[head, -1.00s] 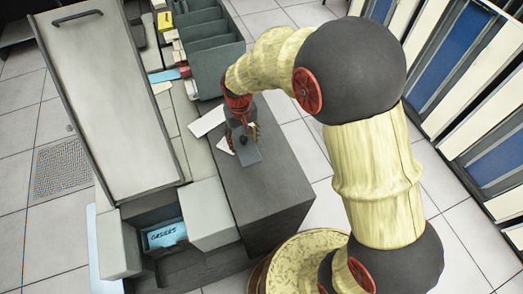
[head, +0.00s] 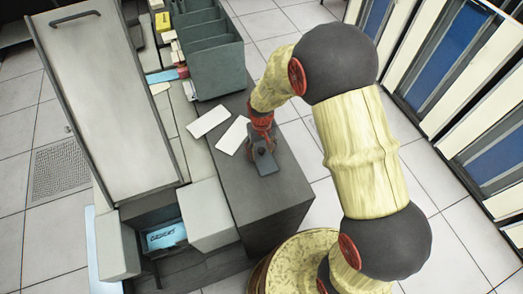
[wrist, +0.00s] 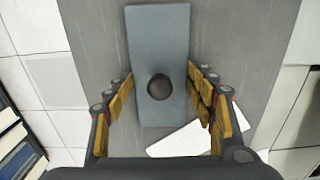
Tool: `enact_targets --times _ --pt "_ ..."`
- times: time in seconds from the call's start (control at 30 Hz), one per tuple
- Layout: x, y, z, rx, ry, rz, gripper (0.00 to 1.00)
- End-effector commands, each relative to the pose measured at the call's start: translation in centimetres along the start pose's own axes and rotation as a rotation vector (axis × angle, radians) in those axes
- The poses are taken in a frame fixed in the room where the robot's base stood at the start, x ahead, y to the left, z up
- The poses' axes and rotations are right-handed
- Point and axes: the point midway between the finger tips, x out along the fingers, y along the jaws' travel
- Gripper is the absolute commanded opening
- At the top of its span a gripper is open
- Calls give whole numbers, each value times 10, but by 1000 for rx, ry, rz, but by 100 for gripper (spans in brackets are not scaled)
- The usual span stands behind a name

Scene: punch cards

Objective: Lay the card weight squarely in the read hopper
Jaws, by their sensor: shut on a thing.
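The card weight (wrist: 160,40) is a flat blue-grey plate with a dark round knob (wrist: 159,87) on top. My gripper (head: 262,142) is shut on the card weight, its yellow-padded fingers at the plate's two long sides. In the head view the card weight (head: 266,164) shows just below my gripper over the dark cabinet top (head: 262,205). I cannot tell whether it touches that top. An open bay with blue lettered cards (head: 163,236) lies in the machine at the lower left, between two pale blocks. I cannot tell if this is the read hopper.
Two white cards (head: 208,121) (head: 233,135) lie on the surfaces left of my gripper. A grey-green slotted rack (head: 213,60) stands behind them. A large sloping grey cover (head: 112,105) fills the left. The front part of the cabinet top is clear.

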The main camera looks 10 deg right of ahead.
Motion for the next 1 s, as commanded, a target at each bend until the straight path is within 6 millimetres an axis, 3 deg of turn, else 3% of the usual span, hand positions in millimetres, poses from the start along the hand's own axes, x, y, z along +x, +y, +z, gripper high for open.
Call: enact_targets --times 0.27,0.3,0.6,1.0 --pt "2 0 -1 0 2 0 15" --pt "2 0 0 0 1 0 57" --pt "1 0 0 0 1 0 74" --pt "-6 0 -1 0 3 0 74"
